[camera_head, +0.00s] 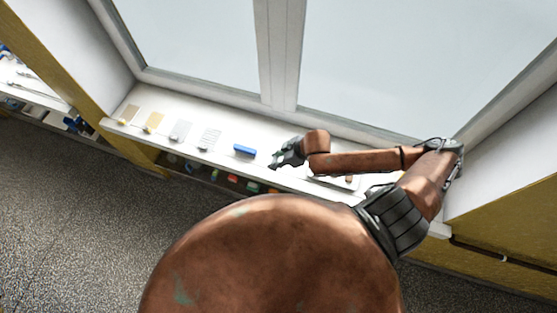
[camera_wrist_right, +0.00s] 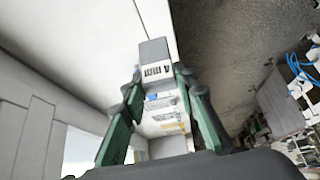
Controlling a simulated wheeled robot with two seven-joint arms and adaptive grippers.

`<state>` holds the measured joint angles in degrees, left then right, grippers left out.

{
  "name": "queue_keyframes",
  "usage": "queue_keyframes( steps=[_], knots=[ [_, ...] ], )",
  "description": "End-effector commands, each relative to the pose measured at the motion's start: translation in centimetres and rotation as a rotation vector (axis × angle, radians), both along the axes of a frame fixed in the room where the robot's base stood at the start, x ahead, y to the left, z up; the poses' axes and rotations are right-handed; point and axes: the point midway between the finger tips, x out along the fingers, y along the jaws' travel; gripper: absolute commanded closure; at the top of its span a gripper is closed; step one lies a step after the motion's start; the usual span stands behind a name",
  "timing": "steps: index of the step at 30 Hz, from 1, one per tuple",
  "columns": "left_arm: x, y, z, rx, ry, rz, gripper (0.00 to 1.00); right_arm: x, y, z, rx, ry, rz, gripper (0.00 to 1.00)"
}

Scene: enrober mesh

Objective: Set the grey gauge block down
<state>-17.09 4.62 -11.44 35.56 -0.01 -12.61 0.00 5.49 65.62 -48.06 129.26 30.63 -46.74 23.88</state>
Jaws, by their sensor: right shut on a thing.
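My right gripper (camera_head: 279,161) reaches over the white window sill, just right of the blue block (camera_head: 244,150). In the right wrist view its fingers (camera_wrist_right: 161,82) are closed on the grey gauge block (camera_wrist_right: 155,54), which has dark markings on one face. The block sticks out beyond the fingertips, with the sill behind it. I cannot tell whether it touches the sill. In the head view the block is too small to tell from the gripper. My left gripper is not in view.
Left of the blue block, a striped whitish piece (camera_head: 209,138), a grey piece (camera_head: 181,130), a yellowish piece (camera_head: 153,121) and a tan piece (camera_head: 129,113) lie spaced along the sill (camera_head: 225,147). The window stands behind. Coloured items sit on a shelf below the front edge.

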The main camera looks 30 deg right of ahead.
Motion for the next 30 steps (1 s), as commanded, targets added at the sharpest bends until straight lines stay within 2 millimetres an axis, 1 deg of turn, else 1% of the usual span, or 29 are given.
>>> queue_keyframes(
  steps=[1, 3, 6, 11, 12, 15, 18, 30],
  knots=[
    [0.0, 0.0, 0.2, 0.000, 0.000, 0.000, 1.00, 0.6, -0.6, -0.9, -0.001, 0.001, -0.004, 0.98],
    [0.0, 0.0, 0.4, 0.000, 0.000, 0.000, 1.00, 1.2, -1.2, -1.9, 0.000, 0.001, -0.003, 0.98],
    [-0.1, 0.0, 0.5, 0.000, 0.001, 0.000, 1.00, 1.7, -1.8, -3.0, 0.000, 0.000, -0.001, 0.98],
    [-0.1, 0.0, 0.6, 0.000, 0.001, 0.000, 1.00, 2.2, -2.3, -3.9, 0.000, 0.000, -0.001, 0.98],
    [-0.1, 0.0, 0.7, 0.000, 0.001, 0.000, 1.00, 2.4, -2.6, -4.2, 0.000, 0.000, -0.002, 0.98],
    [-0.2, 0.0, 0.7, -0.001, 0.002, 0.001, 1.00, 2.3, -2.5, -5.8, 0.002, 0.002, -0.002, 0.98],
    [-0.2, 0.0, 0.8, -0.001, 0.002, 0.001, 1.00, 2.3, -2.5, -6.9, 0.000, 0.001, 0.001, 0.98],
    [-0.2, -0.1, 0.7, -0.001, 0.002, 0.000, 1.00, 2.2, -2.5, -7.5, 0.001, 0.001, 0.001, 0.98]
  ],
)
